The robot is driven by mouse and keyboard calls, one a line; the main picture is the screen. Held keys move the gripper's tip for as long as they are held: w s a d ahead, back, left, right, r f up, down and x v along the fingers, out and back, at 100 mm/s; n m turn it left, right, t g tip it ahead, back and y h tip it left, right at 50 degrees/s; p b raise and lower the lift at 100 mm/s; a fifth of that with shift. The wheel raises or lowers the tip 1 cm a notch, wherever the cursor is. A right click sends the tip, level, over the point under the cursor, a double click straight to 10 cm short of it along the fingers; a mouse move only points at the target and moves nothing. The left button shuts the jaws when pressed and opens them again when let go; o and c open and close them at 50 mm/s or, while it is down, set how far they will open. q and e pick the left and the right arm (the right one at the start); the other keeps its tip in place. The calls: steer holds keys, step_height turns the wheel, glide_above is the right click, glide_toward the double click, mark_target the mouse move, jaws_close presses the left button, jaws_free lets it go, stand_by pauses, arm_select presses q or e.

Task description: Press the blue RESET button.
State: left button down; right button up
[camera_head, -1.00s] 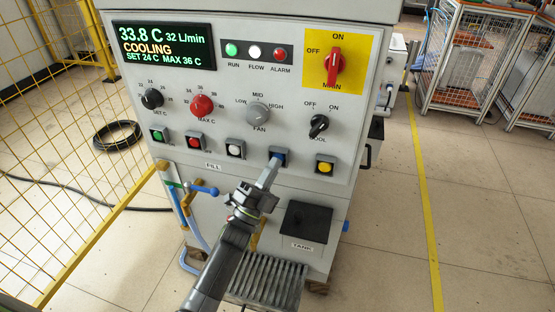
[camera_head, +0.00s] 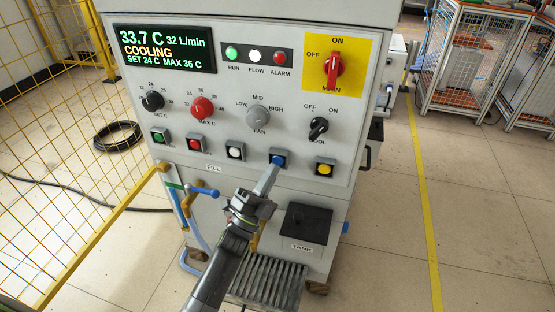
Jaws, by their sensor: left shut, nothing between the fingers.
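The blue button (camera_head: 278,159) sits in a square grey housing in the lower row of the machine's panel, between the white button (camera_head: 235,152) and the yellow button (camera_head: 324,169). Its blue face now shows. My left gripper (camera_head: 272,170) is shut and empty, its fingertips just below and in front of the blue button. A small gap seems to separate the tips from the blue face, but I cannot tell the depth for sure. No RESET lettering is readable; the gripper covers the area below the button. My right gripper is not in view.
The display (camera_head: 164,49) reads 33.7 C, 32 L/min, COOLING. The RUN lamp (camera_head: 232,53) is green. Green (camera_head: 159,136) and red (camera_head: 194,144) buttons lie to the left, with knobs above. A blue-handled valve (camera_head: 203,191) and the black tank lid (camera_head: 307,222) are below the panel.

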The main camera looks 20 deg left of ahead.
arm_select(q)
steer(key=shift+s+p, duration=1.1)
steer(key=shift+s, duration=1.45)
steer(key=s+p, duration=0.3)
steer(key=s, duration=0.8)
steer(key=shift+p, duration=0.3)
steer(key=shift+f, duration=0.1)
